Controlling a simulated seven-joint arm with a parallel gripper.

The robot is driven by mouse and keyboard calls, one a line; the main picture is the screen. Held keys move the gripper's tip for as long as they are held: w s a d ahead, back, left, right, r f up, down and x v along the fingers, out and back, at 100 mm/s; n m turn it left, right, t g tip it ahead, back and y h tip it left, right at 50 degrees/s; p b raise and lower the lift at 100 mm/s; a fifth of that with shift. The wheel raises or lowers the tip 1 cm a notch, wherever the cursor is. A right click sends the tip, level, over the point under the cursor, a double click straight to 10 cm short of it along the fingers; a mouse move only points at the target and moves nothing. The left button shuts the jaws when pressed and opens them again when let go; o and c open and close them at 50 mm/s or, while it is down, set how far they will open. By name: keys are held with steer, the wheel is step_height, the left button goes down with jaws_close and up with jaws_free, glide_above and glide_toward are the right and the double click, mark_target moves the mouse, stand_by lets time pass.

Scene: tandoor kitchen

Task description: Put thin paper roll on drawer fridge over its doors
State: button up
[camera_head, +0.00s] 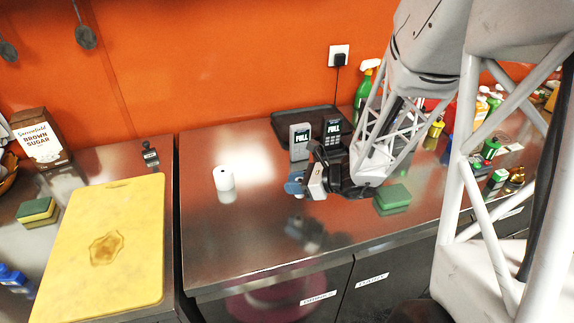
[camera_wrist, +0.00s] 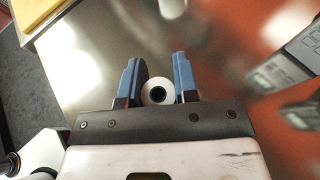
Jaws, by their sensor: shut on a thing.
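My gripper (camera_wrist: 160,85) is shut on the thin paper roll (camera_wrist: 157,93), a small white roll with a dark core hole, end-on between the blue fingers. In the head view my gripper (camera_head: 303,184) is above the steel top; the held roll is hard to make out there. The drawer fridge (camera_head: 262,236) has a shiny steel top and labelled dark doors (camera_head: 345,293) at the front. Another white paper roll (camera_head: 223,179) stands upright on the top, left of my gripper and apart from it; it shows partly at the wrist view's top edge (camera_wrist: 172,9).
Two card terminals (camera_head: 300,141) stand behind my gripper by a dark tray (camera_head: 284,122). A green sponge (camera_head: 393,197) lies to its right. A yellow cutting board (camera_head: 104,245) lies on the left counter. Bottles (camera_head: 436,129) crowd the right. The top's front middle is clear.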

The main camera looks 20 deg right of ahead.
steer(key=w, duration=0.4)
steer(key=w+f, duration=0.1)
steer(key=w, duration=0.8)
steer(key=shift+w+d+f, duration=0.15)
steer(key=shift+w+d, duration=0.2)
steer(key=shift+f, duration=1.75)
steer(key=shift+f, duration=0.15)
steer(key=o, duration=0.9)
